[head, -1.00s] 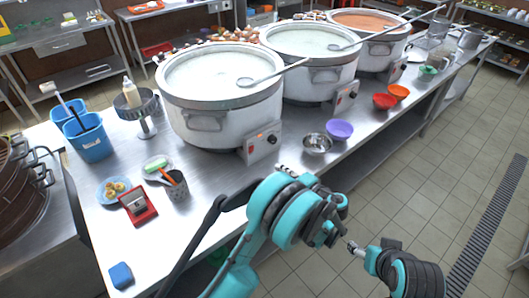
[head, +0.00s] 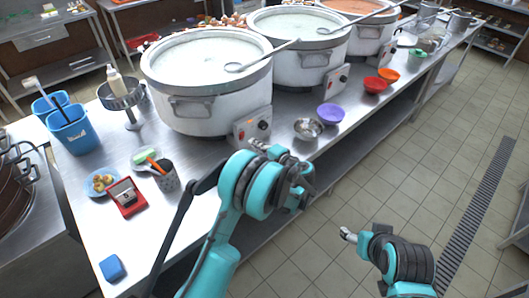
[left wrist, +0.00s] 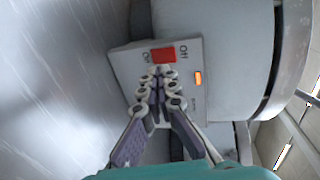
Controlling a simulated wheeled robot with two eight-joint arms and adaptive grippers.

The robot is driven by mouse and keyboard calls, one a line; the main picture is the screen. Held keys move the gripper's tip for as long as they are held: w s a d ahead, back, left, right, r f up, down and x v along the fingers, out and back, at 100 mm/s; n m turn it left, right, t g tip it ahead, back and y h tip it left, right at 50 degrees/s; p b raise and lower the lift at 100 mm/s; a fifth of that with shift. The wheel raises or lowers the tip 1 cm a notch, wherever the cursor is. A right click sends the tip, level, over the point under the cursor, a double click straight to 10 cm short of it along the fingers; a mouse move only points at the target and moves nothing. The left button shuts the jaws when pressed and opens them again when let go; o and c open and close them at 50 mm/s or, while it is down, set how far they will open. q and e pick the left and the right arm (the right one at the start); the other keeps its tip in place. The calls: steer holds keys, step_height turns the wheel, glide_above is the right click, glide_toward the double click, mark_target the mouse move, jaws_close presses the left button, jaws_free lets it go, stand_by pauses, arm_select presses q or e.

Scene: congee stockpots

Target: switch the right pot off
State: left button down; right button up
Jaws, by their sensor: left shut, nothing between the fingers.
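Three white pots stand in a row on the steel counter: the left pot (head: 205,95), the middle pot (head: 300,62) and the right pot (head: 366,38) with orange contents. Each has a control box; the left pot's box (head: 252,127) is nearest me. My left gripper (head: 257,146) is shut and empty in front of that box. In the left wrist view its fingertips (left wrist: 162,76) are close beside a red switch (left wrist: 163,55) marked ON and OFF; contact is unclear. An orange lamp (left wrist: 199,78) looks lit there. My right gripper (head: 347,234) is over the floor, away from the counter.
A steel bowl (head: 308,128), a purple bowl (head: 331,114) and a red bowl (head: 375,85) stand near the counter's front edge.

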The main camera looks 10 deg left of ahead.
mark_target(243, 134)
arm_select(q)
steer(key=shift+w+a+r+b, duration=0.15)
steer(key=shift+w+a+b, duration=0.05)
steer(key=shift+w+a, duration=0.45)
steer(key=shift+w+a+r+b, duration=0.2)
steer(key=shift+w+a, duration=0.25)
steer(key=shift+a, duration=0.3)
steer(key=shift+w+a+r+g+h+p, duration=0.25)
steer(key=shift+a+r+g+h+p, duration=0.1)
steer(key=shift+p, duration=0.25)
steer(key=shift+f, duration=0.2)
steer(key=shift+d, duration=0.1)
